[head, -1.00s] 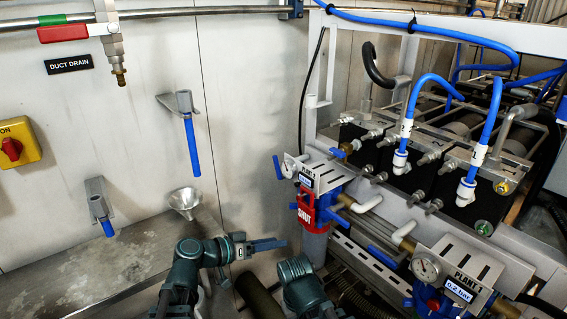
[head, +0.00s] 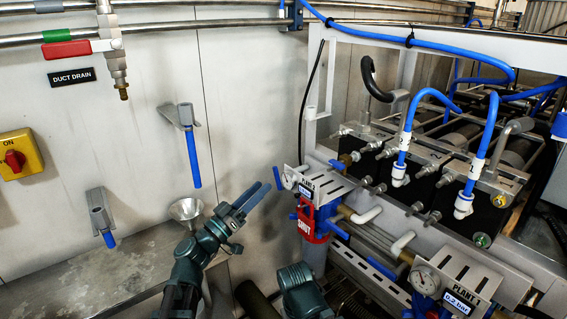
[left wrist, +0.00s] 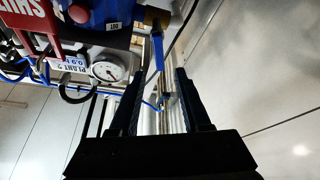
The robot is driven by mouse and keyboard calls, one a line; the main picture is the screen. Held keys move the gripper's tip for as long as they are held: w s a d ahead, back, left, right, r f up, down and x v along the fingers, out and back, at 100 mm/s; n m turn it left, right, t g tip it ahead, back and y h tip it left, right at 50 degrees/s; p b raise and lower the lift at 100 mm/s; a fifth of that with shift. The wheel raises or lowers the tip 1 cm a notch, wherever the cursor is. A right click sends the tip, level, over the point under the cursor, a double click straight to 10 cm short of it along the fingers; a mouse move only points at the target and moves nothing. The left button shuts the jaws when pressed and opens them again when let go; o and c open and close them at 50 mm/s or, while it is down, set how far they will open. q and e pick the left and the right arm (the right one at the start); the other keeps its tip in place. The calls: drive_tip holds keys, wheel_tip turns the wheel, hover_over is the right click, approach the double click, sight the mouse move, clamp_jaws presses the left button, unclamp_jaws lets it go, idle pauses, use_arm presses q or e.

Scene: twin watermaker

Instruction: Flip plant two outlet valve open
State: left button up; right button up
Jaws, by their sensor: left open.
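The plant two outlet valve's blue lever (head: 278,178) stands upright at the left of the plant 2 panel (head: 318,182). In the left wrist view the blue lever (left wrist: 158,50) hangs from a brass fitting (left wrist: 155,18) beside a small OUT label (left wrist: 113,26). My left gripper (head: 262,190) is open and empty, pointing up and right, just left of the lever. In the left wrist view its fingers (left wrist: 159,75) are apart, with the lever ahead between their tips. I cannot tell whether they touch it. My right gripper is out of view.
A red SHUT tag (head: 310,226) is on the blue filter housing below the panel. The plant 1 panel (head: 464,284) stands at lower right.

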sight(277, 171)
use_arm(q)
drive_tip(key=p+x, duration=0.3)
drive_tip(key=x, duration=0.7)
drive_tip(key=shift+w+d+r, duration=0.1)
drive_tip(key=shift+d, duration=0.05)
clamp_jaws()
